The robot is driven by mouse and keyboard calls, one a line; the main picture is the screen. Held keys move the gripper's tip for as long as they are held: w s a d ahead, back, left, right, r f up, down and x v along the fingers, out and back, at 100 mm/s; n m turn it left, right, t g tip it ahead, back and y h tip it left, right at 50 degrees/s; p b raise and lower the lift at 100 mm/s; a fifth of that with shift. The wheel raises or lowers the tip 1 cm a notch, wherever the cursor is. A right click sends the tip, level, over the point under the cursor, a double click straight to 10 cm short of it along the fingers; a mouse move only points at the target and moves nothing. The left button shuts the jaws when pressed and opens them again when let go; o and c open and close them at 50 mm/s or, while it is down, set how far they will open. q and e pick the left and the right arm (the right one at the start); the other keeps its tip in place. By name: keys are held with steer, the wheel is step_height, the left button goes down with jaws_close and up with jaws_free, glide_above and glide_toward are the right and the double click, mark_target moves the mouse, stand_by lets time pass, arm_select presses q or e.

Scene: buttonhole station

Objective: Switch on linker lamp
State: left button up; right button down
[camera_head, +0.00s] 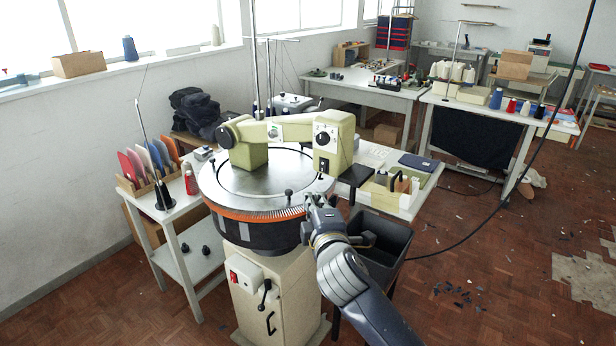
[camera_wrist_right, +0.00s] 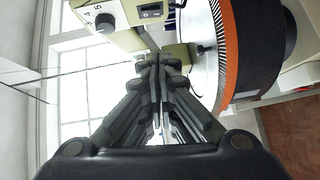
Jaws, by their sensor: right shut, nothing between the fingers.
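The linker (camera_head: 268,185) is a round metal dial with an orange toothed rim, under a pale green arm and head (camera_head: 334,140). The head carries a black dial knob (camera_head: 323,138), which also shows in the wrist view (camera_wrist_right: 105,22). A small black rocker switch (camera_wrist_right: 152,11) sits on the head's face in the wrist view. I cannot tell which part is the lamp or whether it is lit. My right gripper (camera_head: 312,200) is shut and empty, at the dial's right front edge, below the head. In the wrist view its fingertips (camera_wrist_right: 160,62) are together, apart from the switch. My left gripper is not in view.
A white box with a red switch (camera_head: 233,277) is on the linker's pedestal. A dark bin (camera_head: 385,250) stands right of my right arm. A side table (camera_head: 185,205) with coloured cards and cones is at the left. The floor at the right is mostly open, with scraps.

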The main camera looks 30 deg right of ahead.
steer(key=p, duration=0.2)
glide_toward(323, 166)
steer(key=w+a+f, duration=0.1)
steer(key=w+a, duration=0.3)
steer(key=w, duration=0.1)
steer(key=d, duration=0.1)
steer(key=w+d+p, duration=0.1)
steer(key=w+d+f+p, duration=0.1)
steer(key=d, duration=0.1)
steer(key=shift+d, duration=0.1)
steer(key=shift+w+d+f+b, duration=0.15)
steer(key=shift+d+b, duration=0.1)
steer(key=shift+b, duration=0.65)
steer(key=shift+t, duration=0.3)
